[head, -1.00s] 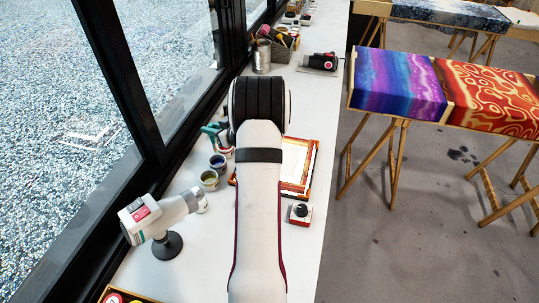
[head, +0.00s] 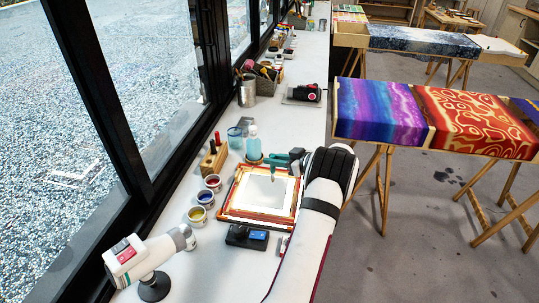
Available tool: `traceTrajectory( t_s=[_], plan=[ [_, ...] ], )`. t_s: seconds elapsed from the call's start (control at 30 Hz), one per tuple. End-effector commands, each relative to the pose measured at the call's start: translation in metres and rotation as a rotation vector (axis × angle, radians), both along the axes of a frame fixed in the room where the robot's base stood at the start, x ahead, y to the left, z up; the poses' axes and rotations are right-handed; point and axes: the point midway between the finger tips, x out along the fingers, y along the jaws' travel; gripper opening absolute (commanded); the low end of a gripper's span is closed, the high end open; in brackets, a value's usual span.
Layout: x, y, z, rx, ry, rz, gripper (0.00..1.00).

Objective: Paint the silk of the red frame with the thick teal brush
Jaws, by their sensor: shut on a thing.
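The red frame (head: 226,213), an orange-red rectangle, lies flat on the long white bench with white silk (head: 258,190) stretched inside it. A second, paler frame edge seems to lie within or under it; I cannot tell which. My gripper (head: 273,167) is over the far right part of the silk, partly hidden by my own arm. It is shut on the teal brush (head: 272,177), which points down with its dark tip at or just above the silk. I cannot tell whether it touches. No clear paint mark shows on the silk.
Paint cups in red (head: 212,183), blue (head: 205,198) and yellow (head: 197,216) stand left of the frame. A wooden brush block (head: 213,160), a blue jar (head: 235,139) and a teal bottle (head: 253,146) stand behind. A black box (head: 247,238) lies in front.

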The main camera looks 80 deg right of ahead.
Motion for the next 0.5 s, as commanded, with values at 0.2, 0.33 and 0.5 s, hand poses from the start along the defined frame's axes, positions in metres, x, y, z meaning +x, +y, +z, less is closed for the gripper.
traceTrajectory(
  t_s=[0.2,0.33,0.5],
  plan=[
    [0.0,0.0,-0.017,0.0,0.0,0.0,0.0],
    [0.0,0.0,-0.027,0.0,0.0,0.001,0.0],
    [0.013,0.0,-0.028,-0.001,-0.001,0.001,0.0]
  ],
)
